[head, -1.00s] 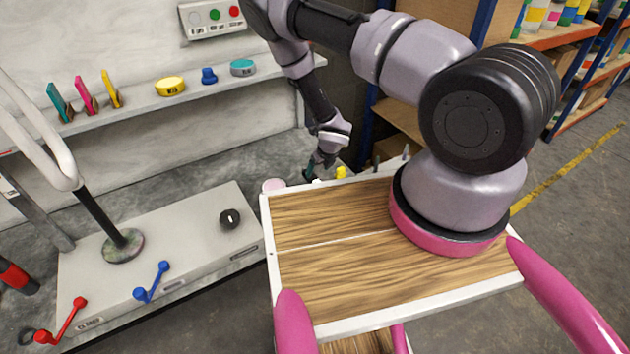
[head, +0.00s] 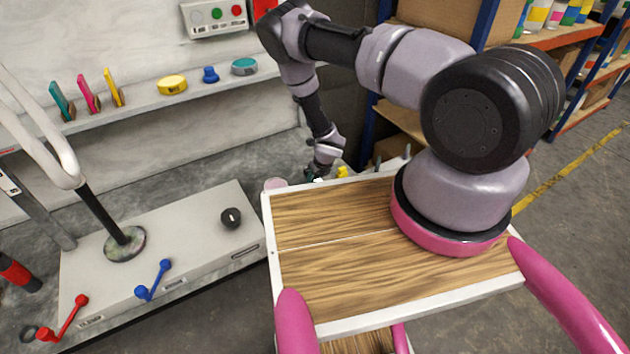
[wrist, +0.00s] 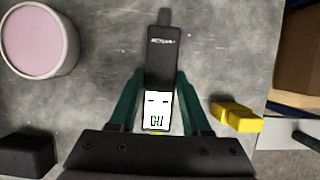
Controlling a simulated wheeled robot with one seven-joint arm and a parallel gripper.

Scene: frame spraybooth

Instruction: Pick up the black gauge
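The black gauge (wrist: 162,68) shows in the wrist view as a slim dark body with a white display at its near end. It lies between the two dark green fingers of my gripper (wrist: 158,95). The fingers stand along both sides of it, with narrow gaps that look open. In the head view my gripper (head: 316,174) is low behind the wooden tray top, and the gauge is too small there to tell apart from the fingers.
A pink-topped round tub (wrist: 40,38) stands left of the gauge. A yellow block (wrist: 236,116) lies close to its right, and a black block (wrist: 28,154) is at the lower left. The wood-topped tray (head: 330,262) is in front of my arm.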

